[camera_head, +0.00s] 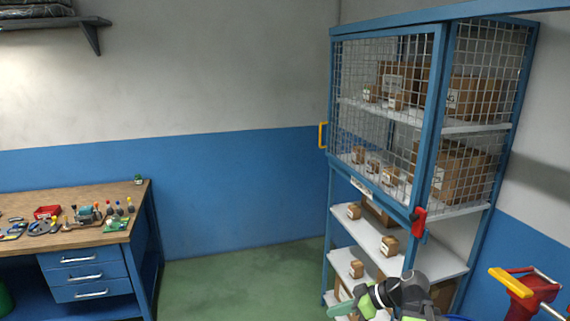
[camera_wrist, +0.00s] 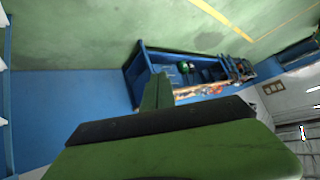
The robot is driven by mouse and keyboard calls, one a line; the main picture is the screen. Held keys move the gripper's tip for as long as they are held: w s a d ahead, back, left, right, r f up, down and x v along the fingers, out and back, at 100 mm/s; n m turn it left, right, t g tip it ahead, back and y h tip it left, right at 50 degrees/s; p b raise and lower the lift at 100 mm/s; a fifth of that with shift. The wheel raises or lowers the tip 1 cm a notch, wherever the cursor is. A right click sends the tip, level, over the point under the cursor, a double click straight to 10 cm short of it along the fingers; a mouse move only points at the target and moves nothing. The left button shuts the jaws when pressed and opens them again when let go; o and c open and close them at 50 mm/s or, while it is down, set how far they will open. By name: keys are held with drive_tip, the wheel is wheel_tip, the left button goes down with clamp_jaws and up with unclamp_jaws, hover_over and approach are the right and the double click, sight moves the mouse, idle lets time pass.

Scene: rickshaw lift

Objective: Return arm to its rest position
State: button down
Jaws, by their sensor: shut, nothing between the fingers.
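My gripper (camera_head: 342,309) shows at the bottom edge of the head view, green and dark grey, in front of the lower part of the shelf cabinet. My arm is partly cut off by the bottom of the picture. In the wrist view the green gripper (camera_wrist: 158,92) fills the lower middle, with its fingers together and nothing between them. It holds nothing and appears apart from the shelves.
A blue shelf cabinet (camera_head: 437,125) with a mesh door, yellow handle (camera_head: 323,135) and red latch (camera_head: 419,221) holds several cardboard boxes. A workbench (camera_head: 95,243) with tools stands left. Green floor (camera_head: 230,280) between them is clear. A red and yellow object (camera_head: 525,290) stands lower right.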

drive_tip(key=s+a+f+m+g+h, duration=0.1)
drive_tip(key=s+a+f+g+h, duration=0.25)
drive_tip(key=a+f, duration=0.45)
drive_tip(key=s+d+f+m+h, duration=0.1)
drive_tip(key=d+m+h, duration=0.4)
drive_tip(key=m, duration=0.5)
drive_tip(key=d, duration=0.2)
drive_tip(key=shift+s+d+f+h, duration=0.15)
drive_tip(key=shift+d+h, duration=0.2)
drive_tip(key=shift+d, duration=0.05)
